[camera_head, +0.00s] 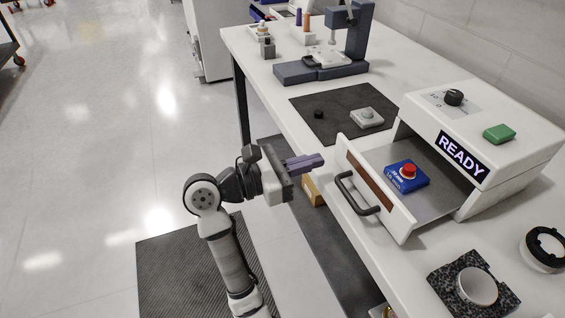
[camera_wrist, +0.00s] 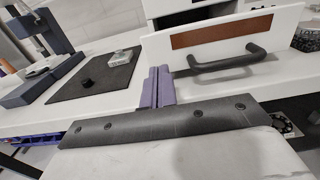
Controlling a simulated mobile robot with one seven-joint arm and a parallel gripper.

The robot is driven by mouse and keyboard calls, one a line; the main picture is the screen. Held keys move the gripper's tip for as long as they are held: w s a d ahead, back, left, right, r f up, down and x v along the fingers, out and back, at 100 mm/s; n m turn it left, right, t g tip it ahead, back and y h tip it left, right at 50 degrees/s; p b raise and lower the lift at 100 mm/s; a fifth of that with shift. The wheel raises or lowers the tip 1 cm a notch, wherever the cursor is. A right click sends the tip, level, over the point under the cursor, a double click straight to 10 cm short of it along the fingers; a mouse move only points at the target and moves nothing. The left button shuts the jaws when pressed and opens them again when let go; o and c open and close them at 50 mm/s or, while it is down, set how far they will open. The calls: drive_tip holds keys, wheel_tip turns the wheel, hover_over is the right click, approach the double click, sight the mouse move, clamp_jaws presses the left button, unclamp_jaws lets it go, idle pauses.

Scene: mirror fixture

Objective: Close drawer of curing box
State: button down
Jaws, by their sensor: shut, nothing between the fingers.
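The white curing box (camera_head: 490,127) with a READY display stands on the table at the right. Its drawer (camera_head: 413,226) is pulled out toward the table's front edge. The drawer front has a brown panel and a black bar handle (camera_head: 357,194). The handle also shows in the wrist view (camera_wrist: 228,60). My gripper (camera_head: 318,160) has purple fingers, which are shut and empty. It is in front of and to the left of the drawer front, apart from the handle. The fingertips also show in the wrist view (camera_wrist: 158,73).
A dark mat (camera_head: 335,125) with a black knob and a small grey fixture lies left of the box. A dark press stand (camera_head: 322,70) is further back. A black ring and a round mirror part (camera_head: 478,286) lie at the front right. Free space lies before the table.

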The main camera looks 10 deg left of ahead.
sight(381, 148)
drive_tip(key=shift+p+x, duration=0.45)
drive_tip(key=shift+x, duration=1.5)
drive_tip(key=shift+w+d, duration=0.1)
drive_tip(key=b+x, duration=0.1)
drive_tip(key=x, duration=1.2)
drive_tip(key=shift+w+d, duration=0.15)
drive_tip(key=shift+d, duration=0.05)
drive_tip(key=shift+w+d+r, duration=0.1)
drive_tip(key=shift+d, duration=0.05)
